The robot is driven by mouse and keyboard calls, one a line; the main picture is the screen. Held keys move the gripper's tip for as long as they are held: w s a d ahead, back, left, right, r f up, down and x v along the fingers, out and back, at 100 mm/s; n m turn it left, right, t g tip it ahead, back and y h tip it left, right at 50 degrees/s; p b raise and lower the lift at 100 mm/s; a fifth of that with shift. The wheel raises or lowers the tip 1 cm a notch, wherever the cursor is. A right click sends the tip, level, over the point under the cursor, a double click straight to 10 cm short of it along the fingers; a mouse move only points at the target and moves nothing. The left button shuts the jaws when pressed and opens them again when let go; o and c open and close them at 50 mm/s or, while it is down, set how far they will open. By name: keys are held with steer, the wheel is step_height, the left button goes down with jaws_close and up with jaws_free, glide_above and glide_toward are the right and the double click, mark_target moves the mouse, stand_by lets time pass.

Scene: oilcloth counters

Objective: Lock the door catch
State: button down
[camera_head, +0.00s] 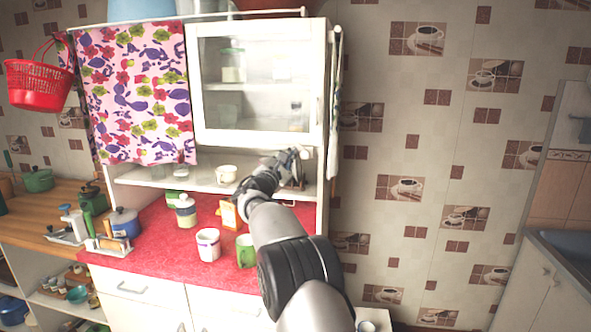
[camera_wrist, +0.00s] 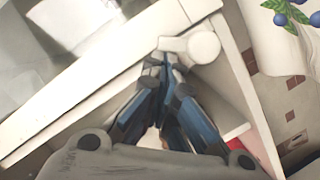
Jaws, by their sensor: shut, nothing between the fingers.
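The white cabinet door (camera_head: 250,138) with glass panes appears closed. Its white frame (camera_wrist: 75,98) runs diagonally across the wrist view. The white door catch (camera_wrist: 203,47), a round knob with a short flat arm pointing left, sits by the frame's lower edge near the cabinet corner. In the head view I cannot make out the catch near my gripper. My gripper (camera_head: 297,154) is at the door's lower right corner. In the wrist view my gripper's fingertips (camera_wrist: 165,63) are together and empty, just below the catch's arm; I cannot tell whether they touch it.
Below the door is an open shelf with a white cup (camera_head: 226,174). The red counter (camera_head: 150,240) holds a white mug (camera_head: 208,245), a green mug (camera_head: 245,251) and a jar (camera_head: 186,211). A flowered cloth (camera_head: 137,90) hangs left of the door.

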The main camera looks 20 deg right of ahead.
steer(key=shift+r+m+g, duration=0.25)
steer(key=shift+r+m, duration=0.05)
steer(key=shift+m, duration=0.4)
steer(key=shift+r+m+g, duration=0.25)
steer(key=shift+m, duration=0.45)
steer(key=shift+r+m, duration=0.15)
steer(key=shift+m, duration=0.25)
steer(key=s+a+f+b, duration=0.3)
steer(key=s+a+f, duration=0.1)
steer(key=a, duration=0.5)
steer(key=shift+s+a, duration=0.4)
steer(key=shift+s, duration=0.15)
steer(key=shift+r, duration=0.1)
